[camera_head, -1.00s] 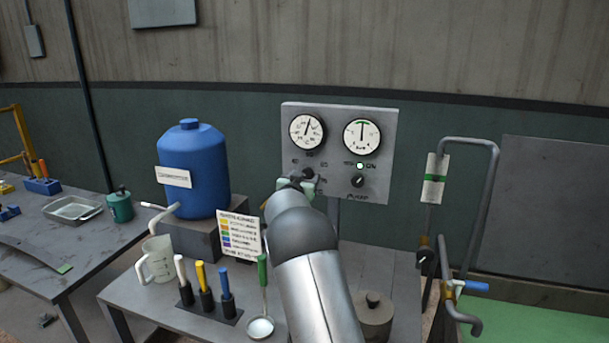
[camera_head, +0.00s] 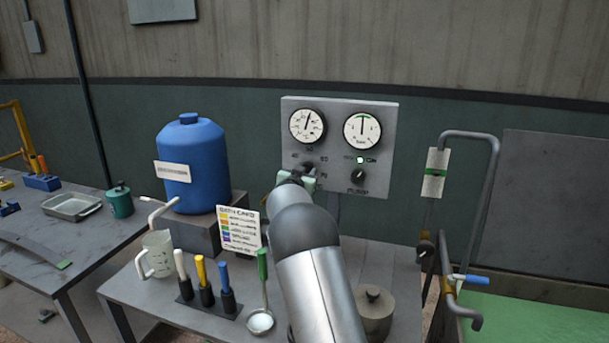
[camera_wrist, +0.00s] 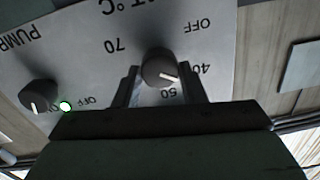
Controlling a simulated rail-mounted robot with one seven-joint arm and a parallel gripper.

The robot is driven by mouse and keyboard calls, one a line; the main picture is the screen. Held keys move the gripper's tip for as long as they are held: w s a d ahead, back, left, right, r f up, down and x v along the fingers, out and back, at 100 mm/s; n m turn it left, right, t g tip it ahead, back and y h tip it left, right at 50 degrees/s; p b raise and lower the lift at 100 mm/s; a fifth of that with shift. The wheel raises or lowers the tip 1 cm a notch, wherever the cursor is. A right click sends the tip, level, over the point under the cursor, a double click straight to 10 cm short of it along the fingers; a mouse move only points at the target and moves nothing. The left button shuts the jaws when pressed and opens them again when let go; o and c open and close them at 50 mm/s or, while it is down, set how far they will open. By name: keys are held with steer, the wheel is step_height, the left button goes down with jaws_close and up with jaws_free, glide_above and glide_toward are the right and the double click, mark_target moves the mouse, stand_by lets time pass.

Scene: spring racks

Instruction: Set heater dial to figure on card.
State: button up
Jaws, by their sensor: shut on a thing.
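The heater dial (camera_wrist: 160,68) is a black knob on the grey panel (camera_head: 385,185), seen upside down in the wrist view. Around it are the marks OFF, 40, 70 and what looks like 50. Its white pointer aims to the lower right, between 40 and 50. My gripper (camera_wrist: 160,82) is shut on the dial, one finger on each side. In the head view my gripper (camera_head: 300,177) partly covers the dial. The card (camera_head: 238,230) stands on the bench with coloured rows; its text is too small to read.
The pump knob (camera_wrist: 38,96) and a lit lamp (camera_wrist: 66,106) sit beside the dial. Two gauges (camera_head: 307,126) (camera_head: 362,130) are above. A blue tank (camera_head: 192,165), jug (camera_head: 156,255), rack of handled tools (camera_head: 205,310), ladle (camera_head: 261,322) and lidded pot (camera_head: 373,315) stand near my arm.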

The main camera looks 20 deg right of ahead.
steer(key=shift+f+m+h+b, duration=0.15)
steer(key=shift+m+b, duration=3.75)
steer(key=shift+m, duration=1.9)
steer(key=shift+f+m+h+b, duration=0.1)
steer(key=shift+m+h+b, duration=0.05)
steer(key=shift+m+b, duration=4.7)
steer(key=shift+m+p, duration=0.9)
steer(key=shift+m, duration=0.15)
steer(key=o, duration=1)
steer(key=shift+s, duration=0.1)
steer(key=b+v, duration=0.3)
steer(key=v, duration=1.4)
steer(key=shift+a+r, duration=0.15)
steer(key=shift+s, duration=0.1)
